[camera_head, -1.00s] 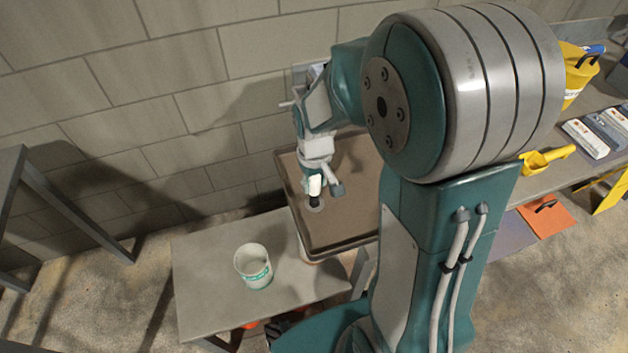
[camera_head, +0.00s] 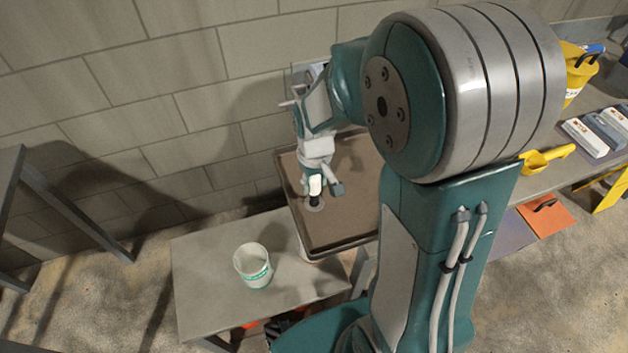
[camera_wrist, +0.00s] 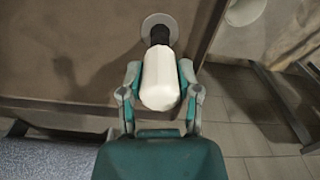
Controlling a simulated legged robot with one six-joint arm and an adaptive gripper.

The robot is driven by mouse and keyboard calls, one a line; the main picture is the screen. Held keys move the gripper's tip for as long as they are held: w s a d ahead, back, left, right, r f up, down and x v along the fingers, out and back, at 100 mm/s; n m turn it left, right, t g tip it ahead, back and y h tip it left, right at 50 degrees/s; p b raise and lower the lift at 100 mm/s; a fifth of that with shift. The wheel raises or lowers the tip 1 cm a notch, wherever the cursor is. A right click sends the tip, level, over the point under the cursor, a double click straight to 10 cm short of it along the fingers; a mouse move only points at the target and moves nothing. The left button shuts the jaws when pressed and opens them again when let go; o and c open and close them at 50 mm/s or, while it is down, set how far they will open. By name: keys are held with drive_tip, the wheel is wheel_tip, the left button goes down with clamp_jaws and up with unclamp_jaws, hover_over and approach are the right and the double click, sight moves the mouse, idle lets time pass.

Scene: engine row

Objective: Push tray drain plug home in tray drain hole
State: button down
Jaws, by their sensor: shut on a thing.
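The tray (camera_head: 350,228) is a shallow brown pan with a dark rim, below my gripper in the head view. My gripper (camera_wrist: 160,88) is shut on the drain plug, which has a white body (camera_wrist: 160,75) and a black tip (camera_wrist: 158,35). The plug also shows in the head view (camera_head: 315,187). The black tip is at the pale round ring of the drain hole (camera_wrist: 146,25), near the tray's left corner. The tip covers the hole's middle. I cannot tell how deep the tip sits.
A white bucket (camera_head: 253,266) stands on the grey bench (camera_head: 205,270) left of the tray. A block wall (camera_head: 190,60) rises behind. A yellow scoop (camera_head: 545,160) and several small boxes (camera_head: 605,130) lie on the bench at right.

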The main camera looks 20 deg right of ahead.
sight(314, 192)
drive_tip(key=shift+f, duration=1.9)
drive_tip(key=shift+c, duration=1.2)
unclamp_jaws()
wheel_tip(314, 192, up, 12)
drive_tip(key=shift+f, duration=0.1)
drive_tip(key=s+r+m+t, duration=0.2)
drive_tip(key=s+r+t, duration=0.3)
drive_tip(key=s+r, duration=0.6)
drive_tip(key=s, duration=0.3)
drive_tip(key=shift+t, duration=0.3)
